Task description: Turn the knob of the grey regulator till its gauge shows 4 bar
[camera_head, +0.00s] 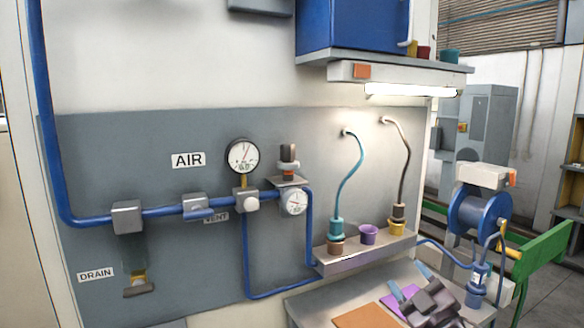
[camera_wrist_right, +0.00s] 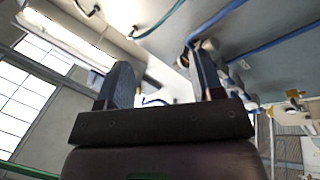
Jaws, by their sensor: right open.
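The grey regulator (camera_head: 288,182) sits on the blue air pipe of the wall panel. My right gripper (camera_head: 407,276) is low at the right, over the bench, well apart from the regulator. Its two blue fingers are spread and empty, as the right wrist view also shows (camera_wrist_right: 160,58). I cannot make out the regulator clearly in that view. My left gripper is not in view.
A larger gauge (camera_head: 242,156) stands left of the regulator, above a white round part (camera_head: 251,203). A small ledge (camera_head: 365,254) with cups and two hoses juts out at the right. Below it is a bench with an orange sheet (camera_head: 366,317). A blue hose reel (camera_head: 480,212) stands further right.

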